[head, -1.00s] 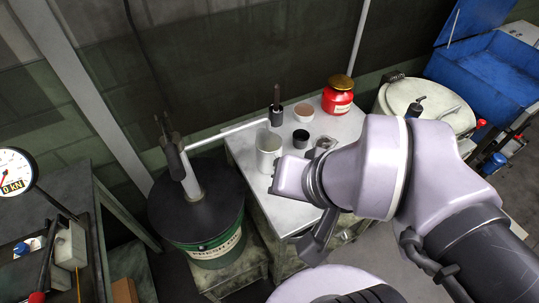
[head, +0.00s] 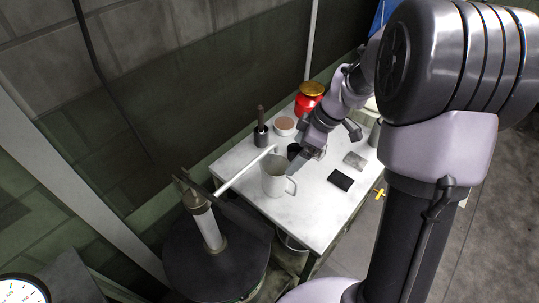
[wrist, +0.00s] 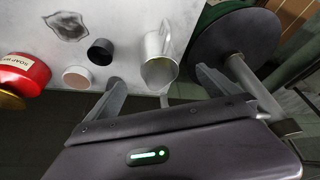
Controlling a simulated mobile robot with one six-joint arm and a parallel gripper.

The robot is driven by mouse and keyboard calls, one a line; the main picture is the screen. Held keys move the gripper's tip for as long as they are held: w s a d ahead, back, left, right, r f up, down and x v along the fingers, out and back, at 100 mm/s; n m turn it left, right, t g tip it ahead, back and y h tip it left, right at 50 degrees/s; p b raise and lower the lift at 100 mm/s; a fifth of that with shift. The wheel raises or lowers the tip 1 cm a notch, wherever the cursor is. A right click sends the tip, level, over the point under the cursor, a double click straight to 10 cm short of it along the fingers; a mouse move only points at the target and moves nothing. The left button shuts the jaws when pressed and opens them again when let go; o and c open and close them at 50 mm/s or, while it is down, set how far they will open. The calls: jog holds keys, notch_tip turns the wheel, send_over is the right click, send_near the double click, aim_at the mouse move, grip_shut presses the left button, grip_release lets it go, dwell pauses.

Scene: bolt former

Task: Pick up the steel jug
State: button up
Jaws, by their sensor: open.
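The steel jug (head: 273,180) stands upright on the pale table (head: 318,218), its handle on the right in the head view. In the wrist view the jug (wrist: 160,62) lies ahead of the space between the fingers, its open mouth facing the camera. My gripper (head: 325,145) is over the table, to the right of the jug and apart from it. The wrist view shows my gripper (wrist: 164,82) open and empty, with two fingers spread.
A pump spout (head: 245,172) from the dark-lidded drum (head: 215,262) reaches close to the jug's rim. A black cup (wrist: 101,51), a round tin (wrist: 76,77) and a red pot (wrist: 22,72) stand nearby. A black block (head: 341,180) lies at the table's right.

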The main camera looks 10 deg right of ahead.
aim_at(278, 177)
jog(key=b+x, duration=0.2)
jog(key=x, duration=0.3)
jog(key=b+x, duration=0.1)
jog(key=x, duration=0.4)
jog(key=b+x, duration=0.2)
jog(key=x, duration=0.3)
jog(key=shift+w+d+f+b, duration=0.1)
jog(key=shift+d+f+b, duration=0.2)
jog(key=shift+f, duration=0.15)
jog(key=shift+r, duration=0.15)
jog(key=shift+c, duration=1.1)
jog(key=c, duration=1.6)
jog(key=shift+d+r, duration=0.1)
